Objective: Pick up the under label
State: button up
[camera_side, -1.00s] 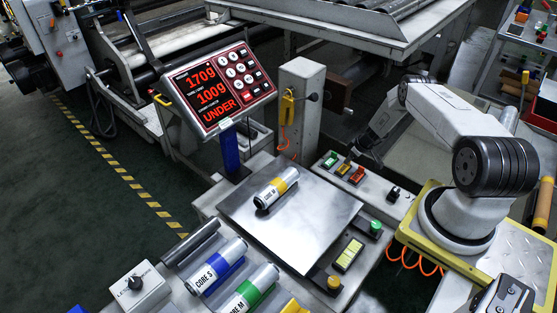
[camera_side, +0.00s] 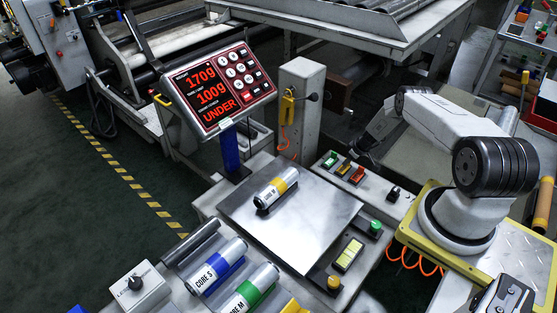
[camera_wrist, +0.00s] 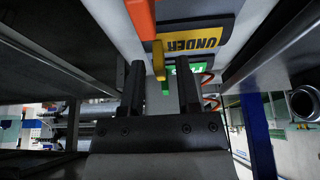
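The under label (camera_wrist: 195,38) is a yellow-orange plate with dark "UNDER" lettering, upside down at the top of the wrist view. My gripper (camera_wrist: 160,64) is open, with two dark fingers apart and pointing toward the top of that view. The label lies beyond the fingertips, mostly to their right. A narrow yellow piece (camera_wrist: 158,60) shows between the tips; I cannot tell whether it touches them.
A green label (camera_wrist: 168,74) lies partly behind the fingers, and an orange piece (camera_wrist: 140,18) is above them. In the side view, a core (camera_side: 276,188) rests on the metal plate (camera_side: 318,234). The screen (camera_side: 220,90) reads "UNDER". A grey post (camera_side: 301,105) stands behind the plate.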

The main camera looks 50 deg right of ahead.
aim_at(349, 168)
grip_shut()
jog(key=shift+r, duration=0.2)
jog(key=shift+r, duration=1.5)
jog(key=shift+s+a+r, duration=0.5)
jog(key=shift+s+r, duration=0.1)
jog(key=shift+r, duration=0.25)
jog(key=s+a+r, duration=0.7)
jog(key=s+r, duration=0.1)
jog(key=s, duration=0.1)
jog(key=shift+s+a, duration=0.35)
jog(key=shift+s, duration=0.05)
